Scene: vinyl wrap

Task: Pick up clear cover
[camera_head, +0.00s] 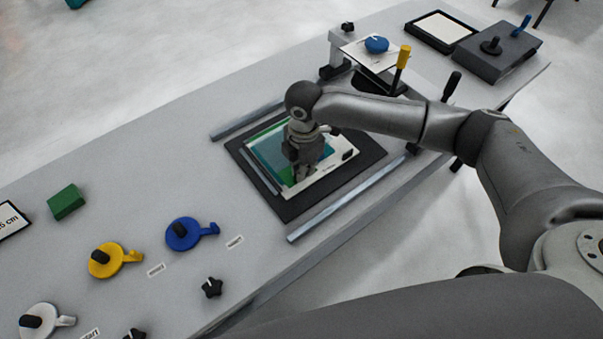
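A flat panel with a pale border and a green and teal picture (265,149) lies on a black mat (284,211) on the grey bench. I cannot make out a separate clear cover, though a see-through sheet may lie over the picture. My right gripper (302,171) points down over the middle of the panel, and its wrist hides part of it. I cannot tell whether its fingers touch the panel or hold anything. My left gripper is out of view.
Metal rails (340,206) flank the mat. Blue (184,234), yellow (105,261) and white (38,321) handled discs and a green block (66,201) sit at left. A yellow-handled lever (402,58) and a grey box (497,55) stand at the far right end.

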